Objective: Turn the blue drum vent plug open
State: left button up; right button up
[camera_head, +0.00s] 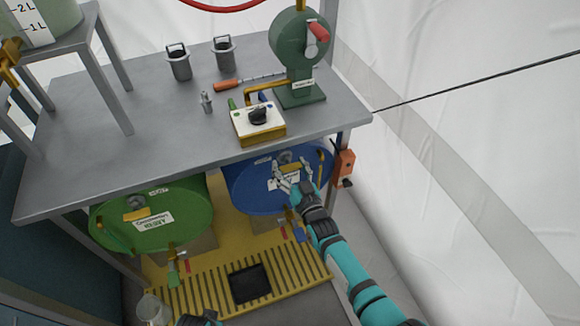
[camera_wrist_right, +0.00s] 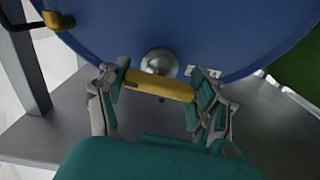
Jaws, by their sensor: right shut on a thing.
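The blue drum (camera_head: 245,185) lies on its side under the right part of the table, its round face toward me. Its vent plug is high on that face. In the right wrist view the plug shows as a yellow crossbar handle (camera_wrist_right: 150,84) in front of a silver knob (camera_wrist_right: 158,62). My right gripper (camera_head: 292,166) reaches up to the drum face; in its wrist view its two fingers (camera_wrist_right: 160,90) are shut on the ends of the yellow handle, which lies nearly level, slightly tilted. In the head view the fingers partly cover the plug.
A green drum (camera_head: 170,220) lies left of the blue one. The grey table edge (camera_head: 150,168) hangs close above both. Below are drum taps (camera_head: 173,272), a slatted yellow platform (camera_head: 210,283) and a black tray (camera_head: 249,283). An orange box (camera_head: 344,162) is on the right table leg.

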jog(key=shift+f, duration=0.15)
dwell(0.3)
jog(key=o, duration=0.9)
jog(key=shift+o, duration=1.3)
jog(key=shift+s, duration=0.1)
jog(key=v, duration=1.2)
